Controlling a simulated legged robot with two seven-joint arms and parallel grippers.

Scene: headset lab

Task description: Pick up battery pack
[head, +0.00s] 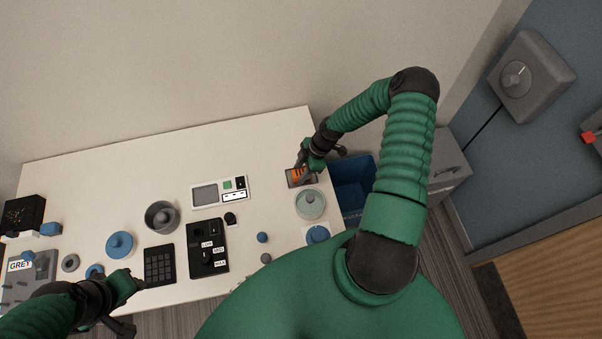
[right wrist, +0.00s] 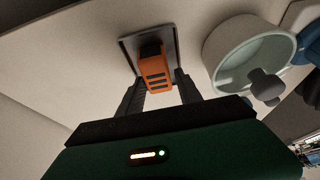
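The orange battery pack (right wrist: 155,72) with dark slots sits on a dark square plate (right wrist: 128,50) in the right wrist view. In the head view the battery pack (head: 297,174) shows at the table's right end, partly under my right gripper (head: 304,166). The right gripper (right wrist: 161,84) has its two dark fingers apart, one on each side of the pack's near end. A firm grip on it is not visible. My left gripper (head: 138,283) is over the table's front left edge, by a black keypad; its fingers are too unclear to judge.
A round glass-lidded pot (head: 310,204) stands close beside the battery plate; it also shows in the right wrist view (right wrist: 235,60). A blue bin (head: 352,185) stands off the table's right end. A white panel (head: 219,193) and black switch box (head: 207,246) lie mid-table. The table's back is clear.

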